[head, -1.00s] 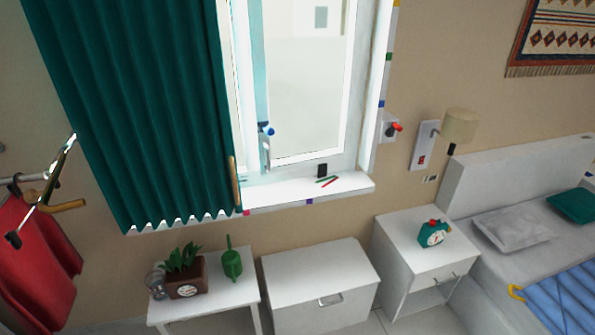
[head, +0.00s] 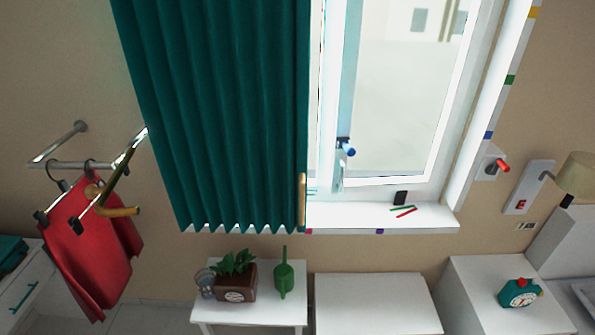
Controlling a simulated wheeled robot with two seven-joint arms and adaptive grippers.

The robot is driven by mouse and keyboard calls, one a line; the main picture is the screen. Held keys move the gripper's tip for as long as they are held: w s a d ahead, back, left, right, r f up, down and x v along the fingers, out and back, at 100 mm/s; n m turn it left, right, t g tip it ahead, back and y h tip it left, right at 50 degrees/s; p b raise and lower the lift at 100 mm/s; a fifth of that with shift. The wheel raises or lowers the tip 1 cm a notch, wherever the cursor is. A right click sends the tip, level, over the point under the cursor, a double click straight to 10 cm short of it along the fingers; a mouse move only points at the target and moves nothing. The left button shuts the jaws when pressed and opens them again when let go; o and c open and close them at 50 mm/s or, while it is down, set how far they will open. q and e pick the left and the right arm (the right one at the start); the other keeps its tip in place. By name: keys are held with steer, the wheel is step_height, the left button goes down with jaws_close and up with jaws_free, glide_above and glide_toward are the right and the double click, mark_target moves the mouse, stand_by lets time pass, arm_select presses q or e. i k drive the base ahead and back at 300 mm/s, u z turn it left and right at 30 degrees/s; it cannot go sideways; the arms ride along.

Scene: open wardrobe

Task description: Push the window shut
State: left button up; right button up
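The window (head: 400,183) is in the upper right of the head view, with a white frame around a bright pane. A handle with a blue knob (head: 347,150) sits at the pane's left side. The green curtain (head: 215,120) hangs over the area left of the pane and hides that part of the window. I cannot tell how far the window stands open. Its top is cut off by the picture edge. Neither of my grippers is in view.
Below stand a side table (head: 250,312) with a plant (head: 235,262) and green watering can (head: 284,278), a white chest (head: 375,300) and a nightstand (head: 465,285). Red clothing (head: 95,245) hangs at left.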

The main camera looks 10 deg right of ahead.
mark_target(352, 17)
steer(key=u, duration=0.2)
steer(key=i, duration=0.65)
steer(key=z, duration=0.55)
steer(key=i, duration=0.6)
steer(key=z, duration=0.5)
